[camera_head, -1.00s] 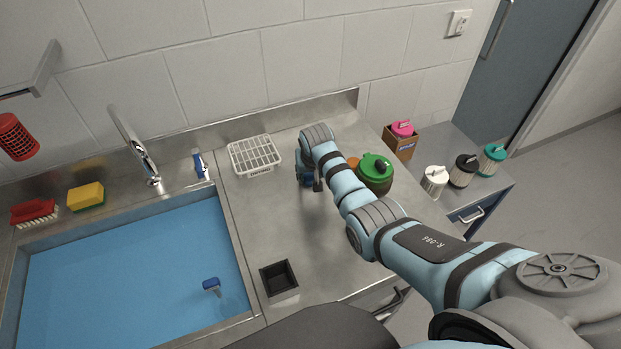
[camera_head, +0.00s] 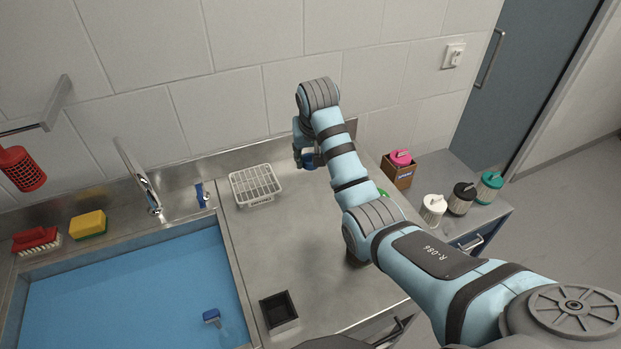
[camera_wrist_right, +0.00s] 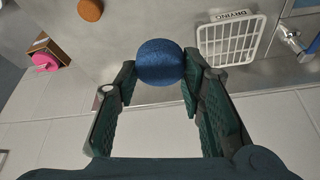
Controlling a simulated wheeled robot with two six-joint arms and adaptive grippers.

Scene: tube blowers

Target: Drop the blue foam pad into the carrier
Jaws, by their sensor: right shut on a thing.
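The blue foam pad (camera_wrist_right: 160,62) is a round, dark blue piece between the fingertips of my right gripper (camera_wrist_right: 158,82) in the right wrist view. The gripper is shut on it. In the head view my right gripper (camera_head: 306,160) is raised above the back of the steel counter, right of the white drying rack. A green-topped container (camera_head: 384,193), which may be the carrier, stands on the counter and is mostly hidden behind my right arm. My left gripper is not in view.
The white drying rack (camera_head: 255,184) is at the back. An orange-brown round pad (camera_wrist_right: 90,10) lies on the counter. A black square bin (camera_head: 279,310) is in front, and the sink (camera_head: 120,290) left. A cardboard box (camera_head: 399,170) and several lidded canisters (camera_head: 461,198) stand right.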

